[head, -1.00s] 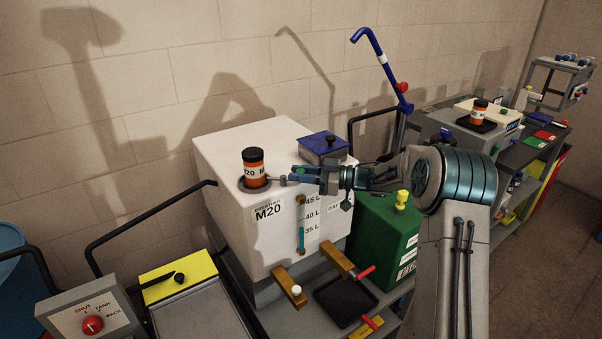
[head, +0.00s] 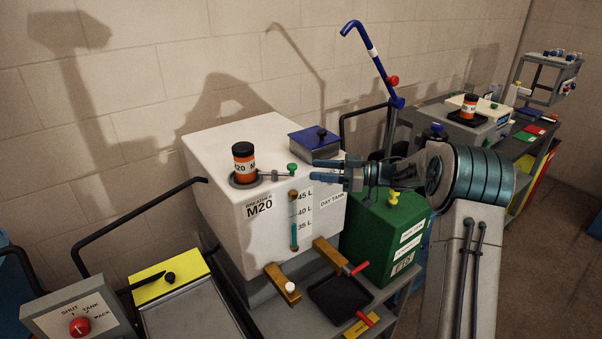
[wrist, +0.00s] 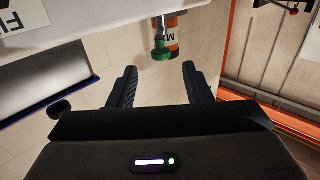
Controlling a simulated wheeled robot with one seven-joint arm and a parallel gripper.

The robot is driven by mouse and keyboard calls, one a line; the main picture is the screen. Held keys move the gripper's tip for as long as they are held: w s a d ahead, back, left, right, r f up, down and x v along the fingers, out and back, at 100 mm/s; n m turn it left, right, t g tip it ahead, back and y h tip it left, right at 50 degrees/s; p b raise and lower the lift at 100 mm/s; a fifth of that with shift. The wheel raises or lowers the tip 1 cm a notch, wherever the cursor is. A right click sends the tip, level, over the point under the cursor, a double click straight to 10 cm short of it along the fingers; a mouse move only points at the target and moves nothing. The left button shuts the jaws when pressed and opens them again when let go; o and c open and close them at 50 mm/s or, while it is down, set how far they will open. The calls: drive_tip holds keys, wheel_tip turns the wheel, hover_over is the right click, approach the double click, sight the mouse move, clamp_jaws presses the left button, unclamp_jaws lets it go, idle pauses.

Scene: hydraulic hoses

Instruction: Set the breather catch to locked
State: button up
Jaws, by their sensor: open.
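The breather (head: 244,165), an orange canister with a black cap and a label, stands in a dark ring on the white day tank (head: 215,160). The catch is a thin metal lever (head: 268,176) running right from the breather's base to a green knob (head: 292,167). My gripper (head: 314,170) is open and empty, just right of the knob and apart from it, fingers pointing left. In the wrist view the green knob (wrist: 161,51) sits ahead of the gap between the fingertips (wrist: 158,72), with the orange canister (wrist: 172,38) behind it. I see no readable lock mark.
A blue-lidded box (head: 315,142) stands on the tank just behind my gripper. A level gauge (head: 294,220) runs down the tank front. A green can (head: 385,240) stands below my arm. A blue hooked pipe (head: 375,65) rises behind. The air left of the breather is clear.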

drive_tip(key=d, duration=0.4)
drive_tip(key=s+d+b, duration=0.1)
drive_tip(key=shift+d, duration=0.4)
drive_tip(key=shift+r, duration=0.1)
drive_tip(key=w+r+m+t+h, duration=0.5)
drive_tip(key=r+t+h, duration=0.2)
drive_tip(key=r+t, duration=0.25)
drive_tip(key=s+d+m+t+h, duration=0.2)
drive_tip(key=s+d+m+h, duration=0.3)
drive_tip(key=h, duration=0.4)
drive_tip(key=s+a+f+m+g, duration=0.1)
drive_tip(key=s+f+m+g, duration=0.1)
drive_tip(key=s, duration=1)
drive_tip(key=s+a+f+m+g+h, duration=0.1)
drive_tip(key=s+f+g, duration=0.4)
drive_tip(key=s, duration=0.7)
drive_tip(key=s+a+f+m+g, duration=0.1)
drive_tip(key=s+f+g, duration=0.3)
drive_tip(key=s, duration=0.7)
wheel_tip(320, 180, down, 2)
drive_tip(key=shift+s+f+m+h, duration=0.1)
drive_tip(key=shift+s+m+h, duration=0.3)
drive_tip(key=shift+m, duration=0.5)
